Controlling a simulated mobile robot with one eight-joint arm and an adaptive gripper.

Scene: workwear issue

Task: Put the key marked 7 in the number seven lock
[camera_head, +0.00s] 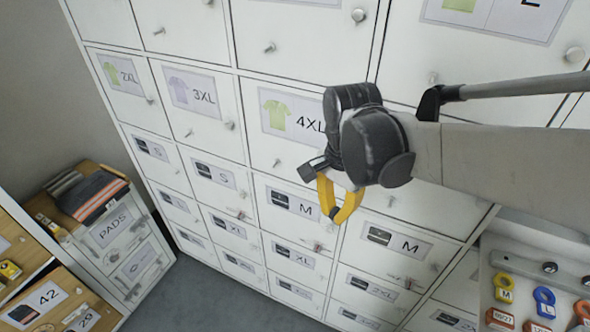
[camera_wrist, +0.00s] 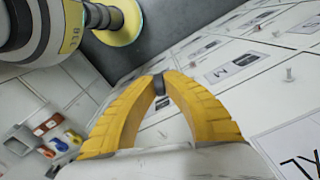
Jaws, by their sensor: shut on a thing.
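My gripper (camera_head: 335,213) has two yellow fingers, in front of the white locker doors near an "M" label in the head view. In the wrist view the fingertips (camera_wrist: 159,84) meet at a dark grey spot. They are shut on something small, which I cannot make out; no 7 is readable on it. The white lockers (camera_head: 245,238) have small locks and knobs, some with what look like keys in them. I cannot read a number seven on any lock. No key marked 7 can be made out elsewhere.
A board with coloured tags (camera_head: 544,302) hangs at the lower right; it shows at the left of the wrist view. A small cabinet labelled PADS (camera_head: 112,230) stands at left with folded clothing (camera_head: 88,197) on top. Wooden drawers (camera_head: 45,300) are lower left. Grey floor (camera_head: 195,290) is clear.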

